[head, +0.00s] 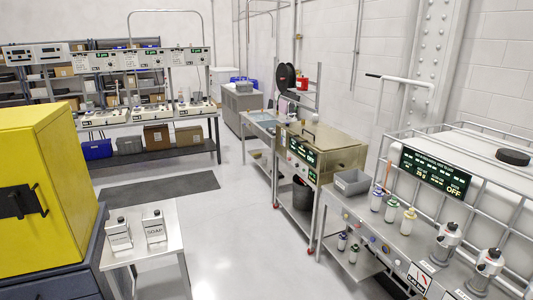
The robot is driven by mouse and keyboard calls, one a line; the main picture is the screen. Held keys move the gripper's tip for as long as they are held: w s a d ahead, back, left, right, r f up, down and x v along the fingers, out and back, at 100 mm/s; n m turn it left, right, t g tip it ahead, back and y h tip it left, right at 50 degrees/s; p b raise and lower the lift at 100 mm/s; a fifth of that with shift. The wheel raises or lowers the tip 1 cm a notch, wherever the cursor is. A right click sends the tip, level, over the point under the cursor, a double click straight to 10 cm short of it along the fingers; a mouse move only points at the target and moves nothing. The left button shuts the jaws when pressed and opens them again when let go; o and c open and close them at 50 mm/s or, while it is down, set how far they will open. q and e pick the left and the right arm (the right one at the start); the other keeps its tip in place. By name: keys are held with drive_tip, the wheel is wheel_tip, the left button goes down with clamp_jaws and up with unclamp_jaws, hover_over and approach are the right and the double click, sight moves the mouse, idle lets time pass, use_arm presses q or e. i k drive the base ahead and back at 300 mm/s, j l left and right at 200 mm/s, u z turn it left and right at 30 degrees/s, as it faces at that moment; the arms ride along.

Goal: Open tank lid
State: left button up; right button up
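A metal tank (302,170) with a shiny brownish lid (335,141) stands on a wheeled frame right of the middle. The lid lies flat and looks shut, with a small handle (309,136) on top. The tank's front carries a dark display with green text. What is inside the tank is hidden. Neither of my grippers shows in the head view.
A steel counter (343,205) with a grey bin (352,182) and several bottles adjoins on the right. A yellow cabinet (50,180) and a small table (150,247) with two containers stand left. The floor (235,225) between is clear.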

sight(324, 138)
drive_tip(key=i+j, duration=0.1)
drive_tip(key=i, duration=2)
drive_tip(key=l+z, duration=0.05)
drive_tip(key=l, duration=0.05)
